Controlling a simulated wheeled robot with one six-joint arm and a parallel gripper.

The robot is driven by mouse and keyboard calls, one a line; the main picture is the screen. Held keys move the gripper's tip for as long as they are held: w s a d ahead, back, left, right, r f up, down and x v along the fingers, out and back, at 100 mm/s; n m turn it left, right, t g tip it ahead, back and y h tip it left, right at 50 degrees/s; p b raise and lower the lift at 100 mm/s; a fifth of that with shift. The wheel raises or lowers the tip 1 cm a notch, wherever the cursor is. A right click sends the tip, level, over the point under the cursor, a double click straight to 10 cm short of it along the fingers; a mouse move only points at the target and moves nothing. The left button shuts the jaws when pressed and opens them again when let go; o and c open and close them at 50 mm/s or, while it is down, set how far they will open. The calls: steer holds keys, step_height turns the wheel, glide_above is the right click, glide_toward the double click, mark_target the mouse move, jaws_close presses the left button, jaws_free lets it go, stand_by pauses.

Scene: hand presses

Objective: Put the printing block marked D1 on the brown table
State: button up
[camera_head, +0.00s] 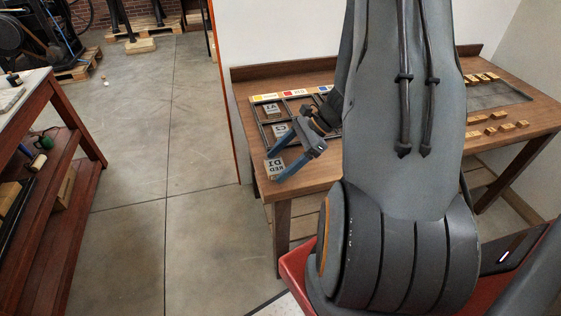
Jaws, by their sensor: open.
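The block marked D1 (276,169), with the word RED on it, lies at the front left corner of the brown table (312,181), by the near end of a dark divided frame. Its lettering shows reversed or upside down. My gripper (272,164) is open, with blue-grey fingers, and reaches down from the right. Its fingers are on either side of the block or just above it. I cannot tell whether they touch it, or whether the block lies on bare wood or on the frame.
The dark frame (258,120) holds other marked blocks, one (271,110) at the back and one (281,128) close behind my gripper. Small wooden blocks (499,127) lie at the table's right. My arm hides the table's middle. A red-brown bench (88,145) stands left; floor between is clear.

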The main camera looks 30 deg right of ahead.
steer(key=shift+r, duration=0.2)
steer(key=b+v, duration=0.3)
steer(key=v, duration=0.9)
steer(key=s+a+r+n+h, duration=0.1)
steer(key=a+n+h, duration=0.2)
steer(key=a+n, duration=0.4)
steer(key=s+a+r+n+g+h, duration=0.1)
steer(key=s+a+n+h, duration=0.1)
steer(key=a+n, duration=0.5)
steer(key=s+a+r+n+h, duration=0.1)
steer(key=s+a+n+h, duration=0.1)
steer(key=a+n, duration=0.5)
steer(key=shift+s+h, duration=0.15)
steer(key=shift+h, duration=0.65)
steer(key=shift+d, duration=0.1)
